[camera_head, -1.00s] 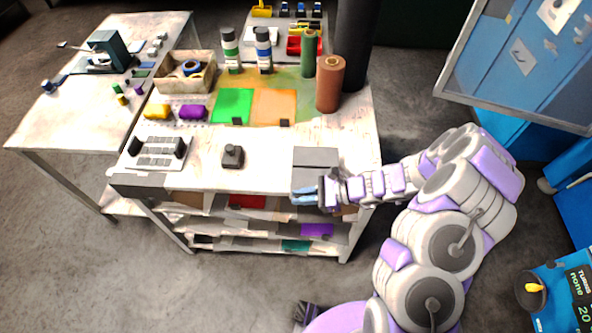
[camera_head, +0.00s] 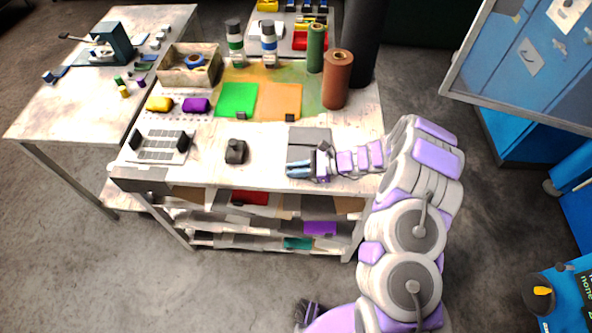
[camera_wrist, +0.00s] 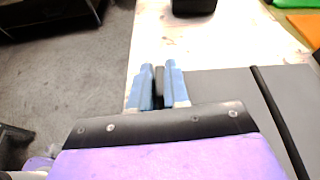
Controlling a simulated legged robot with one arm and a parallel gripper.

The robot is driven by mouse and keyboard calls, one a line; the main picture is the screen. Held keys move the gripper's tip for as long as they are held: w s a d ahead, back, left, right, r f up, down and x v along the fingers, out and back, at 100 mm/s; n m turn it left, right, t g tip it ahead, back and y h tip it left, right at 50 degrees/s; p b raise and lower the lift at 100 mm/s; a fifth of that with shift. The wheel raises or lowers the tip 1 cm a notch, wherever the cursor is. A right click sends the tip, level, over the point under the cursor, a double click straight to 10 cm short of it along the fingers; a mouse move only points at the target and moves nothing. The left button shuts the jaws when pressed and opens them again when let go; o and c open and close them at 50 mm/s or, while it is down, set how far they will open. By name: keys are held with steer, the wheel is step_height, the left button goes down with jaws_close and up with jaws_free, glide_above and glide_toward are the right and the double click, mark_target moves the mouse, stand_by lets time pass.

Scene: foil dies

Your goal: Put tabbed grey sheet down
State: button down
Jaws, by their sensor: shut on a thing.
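The grey sheet (camera_head: 310,135) is at the right part of the workbench top, at or just above the surface; I cannot tell if it touches. A dark line divides it into two parts. It also shows in the wrist view (camera_wrist: 225,88), to the right of the fingers. My gripper (camera_head: 291,170) is over the bench near its front edge, with its blue fingers pointing left. In the wrist view the fingers (camera_wrist: 159,82) are closed on a small dark tab (camera_wrist: 159,84). Part of the sheet is hidden behind my wrist.
A green sheet (camera_head: 236,98) and an orange sheet (camera_head: 279,100) with dark tabs lie behind. A brown roll (camera_head: 337,80) stands at the back right. A small black block (camera_head: 235,151) sits left of the gripper. Bare bench lies between block and gripper.

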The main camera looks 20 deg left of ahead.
steer(key=shift+d, duration=0.2)
steer(key=c, duration=1.4)
jaws_free()
steer(key=shift+d, duration=0.1)
steer(key=o, duration=0.3)
steer(key=p+v, duration=0.2)
steer(key=v, duration=1)
